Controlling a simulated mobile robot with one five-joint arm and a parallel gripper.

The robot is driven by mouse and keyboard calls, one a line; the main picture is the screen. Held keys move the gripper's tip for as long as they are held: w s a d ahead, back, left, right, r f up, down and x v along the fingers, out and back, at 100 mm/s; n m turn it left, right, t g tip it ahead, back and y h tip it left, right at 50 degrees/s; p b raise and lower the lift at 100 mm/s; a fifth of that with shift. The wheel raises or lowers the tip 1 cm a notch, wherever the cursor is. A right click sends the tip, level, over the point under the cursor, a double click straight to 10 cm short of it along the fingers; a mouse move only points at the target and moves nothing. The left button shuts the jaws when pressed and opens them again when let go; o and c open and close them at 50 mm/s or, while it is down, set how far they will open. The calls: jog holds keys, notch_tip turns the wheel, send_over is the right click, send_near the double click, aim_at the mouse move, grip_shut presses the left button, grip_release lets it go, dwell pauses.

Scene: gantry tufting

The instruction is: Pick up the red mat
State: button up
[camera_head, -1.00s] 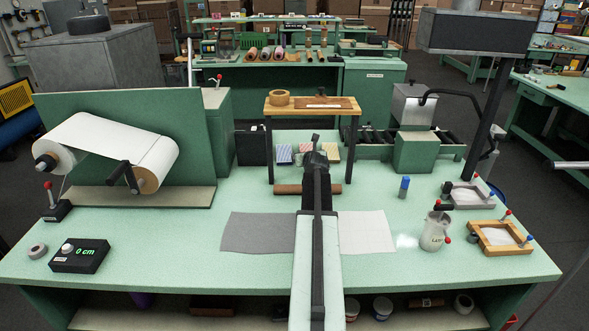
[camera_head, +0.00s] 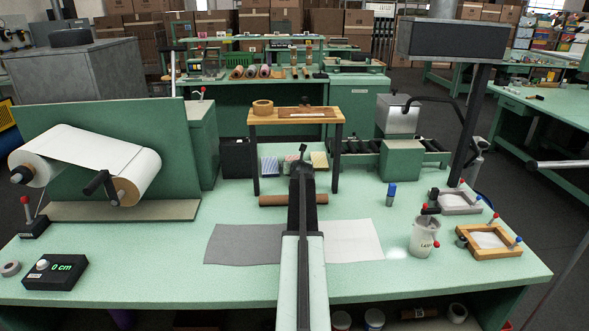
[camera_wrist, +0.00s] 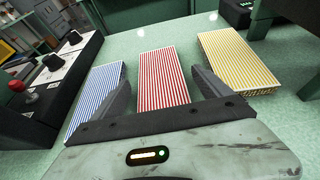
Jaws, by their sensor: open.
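The red-striped mat (camera_wrist: 162,80) lies flat between a blue-striped mat (camera_wrist: 97,95) and a yellow-striped mat (camera_wrist: 236,62) in the wrist view. My gripper (camera_wrist: 163,92) is open, with one finger on each side of the red mat's near part. The fingers look empty; I cannot tell their height over the table. In the head view my gripper (camera_head: 303,152) points at the row of mats under a small wooden shelf. The blue mat (camera_head: 269,166) and yellow mat (camera_head: 320,161) show there, while my arm mostly hides the red one.
The wooden-topped shelf (camera_head: 295,116) stands over the mats on dark legs. A brown roll (camera_head: 280,200) lies before them. A grey sheet (camera_head: 243,244) and white sheet (camera_head: 355,240) lie nearer. A dark control box (camera_wrist: 55,75) is left of the blue mat.

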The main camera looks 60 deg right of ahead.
jog(key=shift+d+f, duration=0.1)
jog(key=shift+f, duration=0.05)
jog(key=c, duration=1.4)
jog(key=shift+c, duration=0.3)
jog(key=shift+r+p, duration=0.6)
notch_tip(320, 180, up, 3)
jog(key=p, duration=0.3)
jog(key=shift+r, duration=0.15)
jog(key=s+a, duration=0.3)
jog(key=a, duration=0.1)
jog(key=s+a, duration=0.4)
jog(key=a, duration=0.1)
jog(key=s+a, duration=0.4)
jog(key=a, duration=0.1)
jog(key=shift+s+f+b, duration=0.2)
jog(key=shift+f+b, duration=0.1)
jog(key=shift+f, duration=0.1)
